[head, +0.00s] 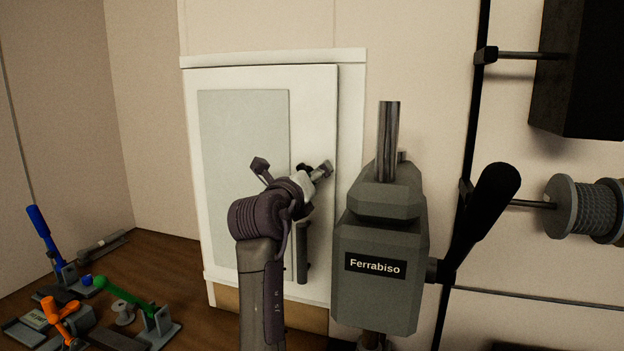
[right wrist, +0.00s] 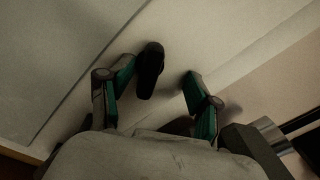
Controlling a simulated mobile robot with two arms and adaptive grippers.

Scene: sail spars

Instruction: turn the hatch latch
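The white hatch door (head: 315,110) with a grey inset panel (head: 240,120) is on the wall, and it looks closed. My right gripper (head: 292,169) is in front of the door's right part, its two fingers spread. In the right wrist view the fingers (right wrist: 160,70) are open, with a black rounded latch handle (right wrist: 149,68) between them, closer to the left finger. I see no clear contact. A dark vertical bar (head: 302,255) shows on the door below the gripper. My left gripper is out of view.
A grey machine labelled "Ferrabiso" (head: 385,235) with a post and a black lever (head: 485,215) stands close at right. A wire spool (head: 585,207) and a dark box (head: 580,80) are farther right. Several coloured-handled clamps (head: 125,295) lie on the wooden surface at lower left.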

